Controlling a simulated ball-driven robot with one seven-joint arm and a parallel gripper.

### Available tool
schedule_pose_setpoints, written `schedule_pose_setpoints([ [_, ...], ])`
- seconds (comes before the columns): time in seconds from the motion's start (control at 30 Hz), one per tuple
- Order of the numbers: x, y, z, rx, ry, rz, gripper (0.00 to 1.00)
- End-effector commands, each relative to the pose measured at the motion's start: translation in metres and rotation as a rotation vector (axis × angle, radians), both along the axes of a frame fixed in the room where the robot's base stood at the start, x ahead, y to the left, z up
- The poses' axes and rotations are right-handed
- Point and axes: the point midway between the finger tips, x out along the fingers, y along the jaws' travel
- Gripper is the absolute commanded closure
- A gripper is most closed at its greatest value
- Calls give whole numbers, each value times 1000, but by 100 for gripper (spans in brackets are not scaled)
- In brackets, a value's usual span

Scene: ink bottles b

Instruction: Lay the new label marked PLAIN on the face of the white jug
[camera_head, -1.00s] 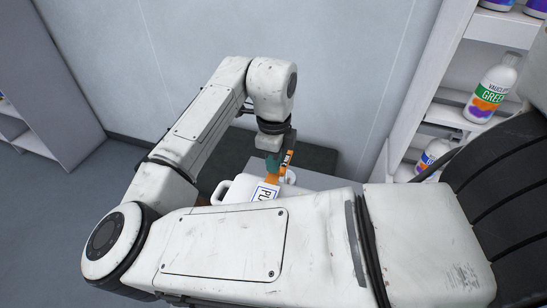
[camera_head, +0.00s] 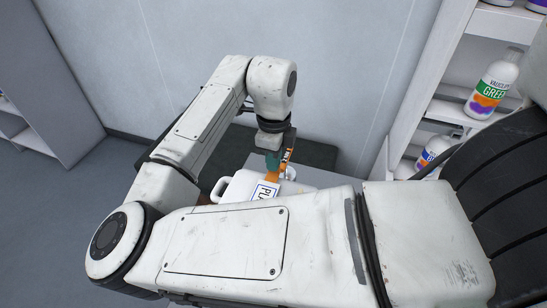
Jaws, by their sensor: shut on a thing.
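The white jug (camera_head: 242,186) lies on a grey surface behind my forearm, its handle at the left and its neck (camera_head: 290,173) at the right. A white label with a blue border and dark letters starting "PL" (camera_head: 265,191) is at the face of the jug; the rest of its lettering is hidden behind my arm. My gripper (camera_head: 272,176), with orange fingertips, points down at the label's upper edge and is shut on it. I cannot tell whether the label touches the jug all over.
The grey surface (camera_head: 318,178) has bare room right of the jug. White shelves (camera_head: 404,118) at the right hold bottles, one marked GREEN (camera_head: 491,88). A pale wall (camera_head: 330,60) stands behind, and a grey cabinet (camera_head: 50,80) is at the left.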

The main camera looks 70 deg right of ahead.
Motion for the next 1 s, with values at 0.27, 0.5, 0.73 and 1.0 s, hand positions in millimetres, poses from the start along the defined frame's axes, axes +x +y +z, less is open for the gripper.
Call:
schedule_pose_setpoints([
  [0.27, 0, 0, -3, 0, 0, 0, 100],
  [0.5, 0, 0, -3, 0, 0, 0, 100],
  [0.73, 0, 0, -5, 0, 0, 0, 100],
  [1.0, 0, 0, -6, 0, 0, 0, 100],
])
